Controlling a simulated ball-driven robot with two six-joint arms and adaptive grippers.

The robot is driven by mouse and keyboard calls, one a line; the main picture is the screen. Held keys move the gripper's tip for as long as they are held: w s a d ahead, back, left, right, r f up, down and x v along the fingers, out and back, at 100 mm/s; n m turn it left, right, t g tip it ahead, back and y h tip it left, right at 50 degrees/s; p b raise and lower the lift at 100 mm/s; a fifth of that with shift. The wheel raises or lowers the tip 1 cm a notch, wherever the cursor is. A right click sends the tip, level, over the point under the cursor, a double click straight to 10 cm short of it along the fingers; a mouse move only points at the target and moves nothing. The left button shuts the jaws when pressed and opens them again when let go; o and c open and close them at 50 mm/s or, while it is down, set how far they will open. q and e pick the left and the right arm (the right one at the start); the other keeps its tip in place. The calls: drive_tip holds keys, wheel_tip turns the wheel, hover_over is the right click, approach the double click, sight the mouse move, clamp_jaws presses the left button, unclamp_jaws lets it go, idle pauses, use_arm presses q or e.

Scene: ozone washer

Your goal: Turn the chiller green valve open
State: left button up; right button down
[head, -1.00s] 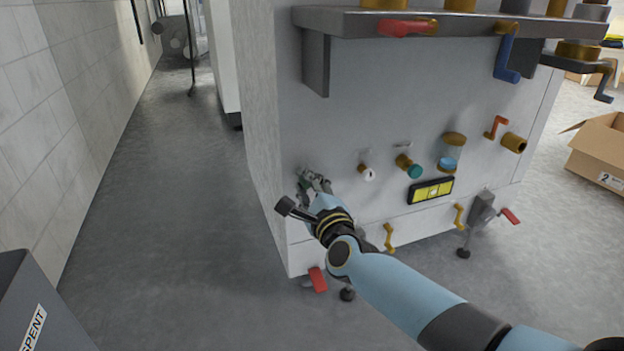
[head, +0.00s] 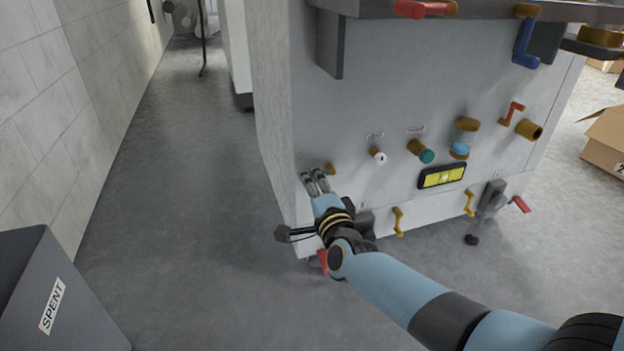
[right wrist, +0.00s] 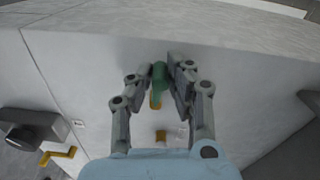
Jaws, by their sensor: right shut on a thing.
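The chiller green valve shows in the right wrist view as a green lever handle (right wrist: 158,82) on a brass stem, against the pale panel. My right gripper (right wrist: 163,78) has a finger on each side of the handle and is shut on it. In the head view my right gripper (head: 315,180) is at the lower left of the machine's front panel (head: 370,100). A brass fitting (head: 331,168) shows just beside its fingertips; the green handle is hidden there. My left gripper is in neither view now.
Right of the gripper are a white-tipped fitting (head: 379,156), a teal-ended brass fitting (head: 422,151) and a yellow gauge (head: 442,176). Yellow levers (head: 398,221) sit lower. A grey SPENT bin (head: 55,295) stands at lower left. Floor left of the machine is clear.

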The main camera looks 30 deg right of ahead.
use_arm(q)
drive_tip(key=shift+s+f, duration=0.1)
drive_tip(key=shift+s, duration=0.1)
use_arm(e)
drive_tip(key=shift+f, duration=0.1)
drive_tip(key=c, duration=1.3)
unclamp_jaws()
drive_tip(key=shift+o, duration=0.2)
drive_tip(key=v, duration=1.2)
